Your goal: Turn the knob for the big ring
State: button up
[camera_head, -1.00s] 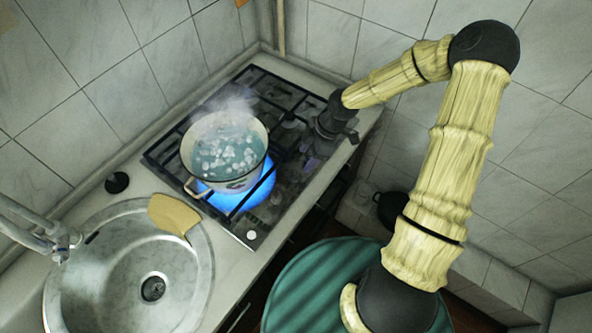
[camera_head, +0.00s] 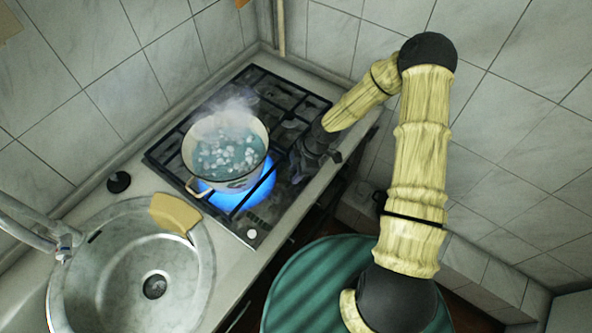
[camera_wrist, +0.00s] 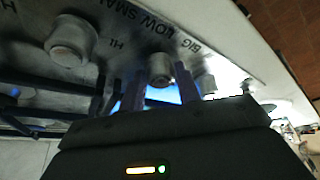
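A silver knob (camera_wrist: 160,70) stands on the stove's panel in the wrist view, near printed letters reading "BIG". A second knob (camera_wrist: 70,40) is to its left, near "LOW SMALL" and "HI". Part of another knob-like piece (camera_wrist: 207,85) shows at right. My gripper (camera_wrist: 161,88) is open, its two fingers either side of the middle knob, with no clear contact. In the head view my gripper (camera_head: 305,160) is over the stove's right edge and hides part of the panel. A blue flame (camera_head: 240,195) burns under the pot.
A white enamel pot (camera_head: 226,183) of bubbling, steaming water stands on the stove grate (camera_head: 270,90). A round green striped surface (camera_head: 320,290) is at the bottom.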

jog(key=c, duration=0.4)
jog(key=shift+m+b, duration=0.4)
jog(key=shift+b, duration=0.1)
jog(key=m+t+b, duration=0.1)
jog(key=m+b, duration=0.2)
jog(key=shift+s+f+t, duration=0.1)
jog(key=shift+f+t, duration=0.05)
jog(key=shift+t, duration=0.25)
jog(key=m+t+b, duration=0.1)
jog(key=m+b, duration=0.1)
jog(key=m, duration=0.1)
jog(key=m+h+b, duration=0.1)
jog(key=m+b, duration=0.2)
jog(key=shift+s+a+t+b, duration=0.15)
jog(key=shift+t+b, duration=0.2)
jog(key=shift+t, duration=0.05)
jog(key=m+t+h+b, duration=0.1)
jog(key=m+b, duration=0.1)
jog(key=m, duration=0.2)
jog(key=shift+a+b, duration=0.15)
jog(key=shift+b, duration=0.25)
jog(key=shift+r+m+t+h, duration=0.15)
jog(key=shift+m+h, duration=0.3)
jog(key=shift+m, duration=0.6)
jog(key=shift+r+m+t+h, duration=0.15)
jog(key=shift+m+h, duration=0.3)
jog(key=shift+m, duration=0.6)
jog(key=o, duration=1)
jog(key=shift+s+f, duration=0.1)
jog(key=shift+c, duration=0.2)
